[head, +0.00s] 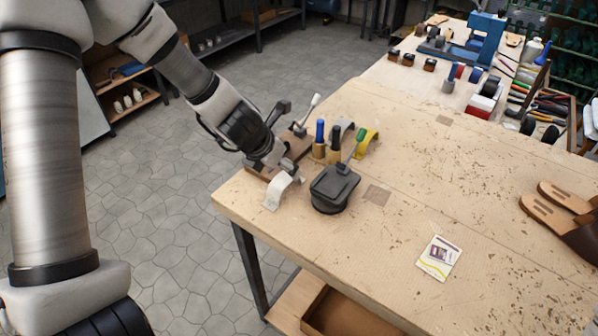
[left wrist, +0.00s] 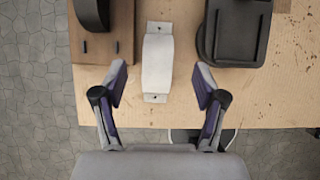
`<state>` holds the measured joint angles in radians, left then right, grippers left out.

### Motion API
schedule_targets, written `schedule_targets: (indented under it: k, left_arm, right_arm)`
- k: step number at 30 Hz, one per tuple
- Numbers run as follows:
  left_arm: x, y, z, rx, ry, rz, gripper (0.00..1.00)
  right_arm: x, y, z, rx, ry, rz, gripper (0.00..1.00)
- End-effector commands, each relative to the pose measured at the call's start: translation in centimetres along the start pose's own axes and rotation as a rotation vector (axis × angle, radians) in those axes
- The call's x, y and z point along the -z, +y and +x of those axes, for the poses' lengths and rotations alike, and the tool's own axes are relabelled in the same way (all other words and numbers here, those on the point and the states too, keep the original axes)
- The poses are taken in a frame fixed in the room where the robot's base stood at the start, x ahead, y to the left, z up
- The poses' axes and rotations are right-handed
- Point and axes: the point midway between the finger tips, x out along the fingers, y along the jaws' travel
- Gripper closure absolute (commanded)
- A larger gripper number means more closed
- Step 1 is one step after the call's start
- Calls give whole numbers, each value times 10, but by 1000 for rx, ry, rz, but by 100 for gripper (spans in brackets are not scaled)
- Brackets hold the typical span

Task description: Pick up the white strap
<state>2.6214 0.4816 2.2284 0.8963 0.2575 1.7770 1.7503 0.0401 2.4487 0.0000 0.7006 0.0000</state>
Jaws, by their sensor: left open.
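The white strap (head: 278,190) lies near the left corner of the workbench and curves up in an arch. In the left wrist view the white strap (left wrist: 157,62) runs lengthwise, with a small hole in each flat end. My left gripper (left wrist: 160,80) is open, with one finger on each side of the strap's near part, apart from it. In the head view the left gripper (head: 277,172) is right over the strap and partly hides it. My right gripper is not in view.
A black clamp-like block (head: 334,188) stands just right of the strap. A wooden board (left wrist: 103,45) with a dark fitting lies just left of it. Tool handles, a grey strap and a yellow strap (head: 369,142) stand behind. The bench's front edge is close. A card (head: 438,258) and sandals (head: 566,215) lie rightward.

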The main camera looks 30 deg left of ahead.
Motion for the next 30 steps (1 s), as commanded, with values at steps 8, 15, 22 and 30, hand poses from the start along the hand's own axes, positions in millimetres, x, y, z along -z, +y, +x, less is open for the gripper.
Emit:
schedule_targets:
  k: [8,15,22,30]
  left_arm:
    - [6,2,47,-1,3,4,29]
    - [4,3,72,-1,1,4,29]
    - [4,3,70,0,2,4,57]
    - [5,3,71,0,3,3,79]
  right_arm:
    - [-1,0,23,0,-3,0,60]
    - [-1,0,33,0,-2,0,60]
    - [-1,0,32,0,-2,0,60]
    - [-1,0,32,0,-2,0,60]
